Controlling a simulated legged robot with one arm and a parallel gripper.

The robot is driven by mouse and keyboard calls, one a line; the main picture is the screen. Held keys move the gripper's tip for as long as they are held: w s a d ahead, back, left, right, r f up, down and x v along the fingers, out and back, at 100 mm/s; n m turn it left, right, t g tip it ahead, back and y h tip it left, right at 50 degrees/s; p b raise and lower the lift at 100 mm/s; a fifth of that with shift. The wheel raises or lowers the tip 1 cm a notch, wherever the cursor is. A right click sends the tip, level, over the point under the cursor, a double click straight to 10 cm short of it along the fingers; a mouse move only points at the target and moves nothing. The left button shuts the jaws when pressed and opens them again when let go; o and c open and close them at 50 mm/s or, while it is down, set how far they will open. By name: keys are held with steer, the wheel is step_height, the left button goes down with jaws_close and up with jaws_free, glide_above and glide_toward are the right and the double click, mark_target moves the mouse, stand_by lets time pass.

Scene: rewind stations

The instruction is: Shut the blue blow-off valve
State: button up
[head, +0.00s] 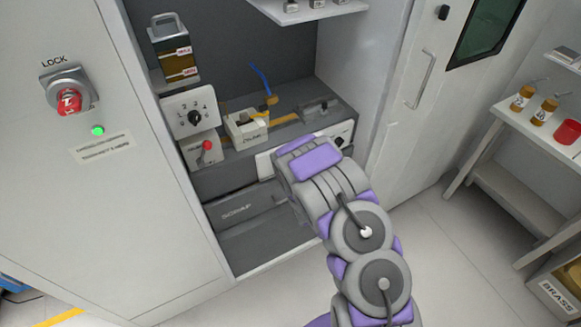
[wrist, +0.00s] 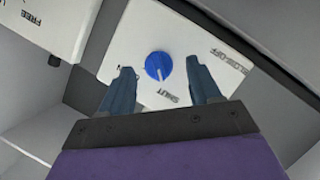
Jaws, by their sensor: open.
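The blue valve knob (wrist: 159,66) shows in the wrist view, round, on a white panel (wrist: 190,45) with the words SHUT and BLOW-OFF and a partly hidden word at the left. A pale pointer mark on the knob points down in the picture, roughly toward SHUT. My gripper (wrist: 159,82) is open and empty, one finger to each side of the knob in the picture. I cannot tell whether the fingers touch it. In the head view my arm's end covers the knob, and the fingers are hidden.
A red LOCK switch (head: 69,101) is on the left cabinet. Shelves (head: 530,150) stand right; floor between is clear.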

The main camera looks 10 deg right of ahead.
steer(key=p+v, duration=1.2)
steer(key=v, duration=0.3)
steer(key=shift+s+p, duration=0.2)
steer(key=shift+p, duration=0.1)
stand_by(0.4)
